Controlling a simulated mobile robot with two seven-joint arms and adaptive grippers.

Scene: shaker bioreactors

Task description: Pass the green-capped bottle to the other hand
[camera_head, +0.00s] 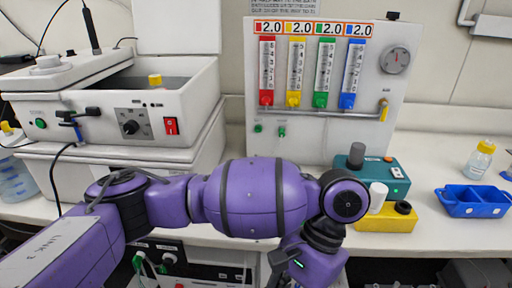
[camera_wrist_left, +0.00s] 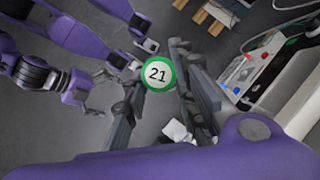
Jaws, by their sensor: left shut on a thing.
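The green-capped bottle (camera_wrist_left: 158,74) shows end-on in the left wrist view, with a white disc marked 21 inside its green rim. My left gripper (camera_wrist_left: 160,88) is shut on it, one dark finger on each side. The bottle's body is hidden below the cap. In the head view my left arm reaches across the front of the bench, and the bottle is not visible there. Purple arm parts of mine with grey ends show at the left of the wrist view, near the bottle; the state of my right gripper (camera_wrist_left: 118,75) is unclear.
A gas panel (camera_head: 325,130) with coloured flow tubes stands on the bench. A lidded shaker unit (camera_head: 135,110) is at left. A teal device (camera_head: 385,175), yellow block (camera_head: 385,220), blue rack (camera_head: 473,201) and yellow-capped bottle (camera_head: 479,160) stand at right. Bare bench lies between the block and rack.

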